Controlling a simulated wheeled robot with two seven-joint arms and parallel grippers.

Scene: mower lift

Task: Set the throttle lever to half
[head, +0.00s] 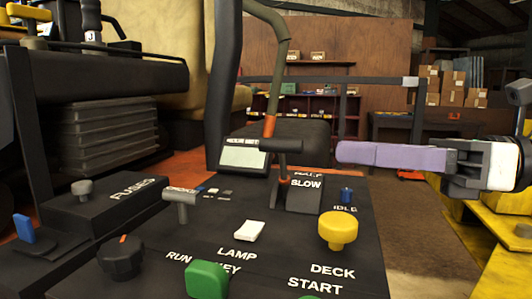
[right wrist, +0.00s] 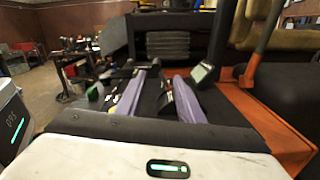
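The control panel (head: 270,240) is dark, with white labels. What looks like the throttle lever (head: 281,146) has a black T-shaped handle on a short stem. It rises from a dark slotted block marked "SLOW" (head: 305,184), with a partly hidden label that seems to read "HALF" above it. "IDLE" (head: 345,209) is printed to the right. My right gripper (head: 340,153) comes in from the right with purple fingers, its tips just right of the handle and apart from it in the picture. The right wrist view shows the two fingers (right wrist: 157,88) spread. My left gripper is not in view.
The panel also holds a yellow knob (head: 338,230), a green button (head: 207,279), a white lamp switch (head: 249,231), a grey T-handle (head: 181,203) and a black key knob (head: 121,257). A tall olive lever (head: 279,70) rises behind the throttle. Yellow metalwork (head: 500,230) stands at right.

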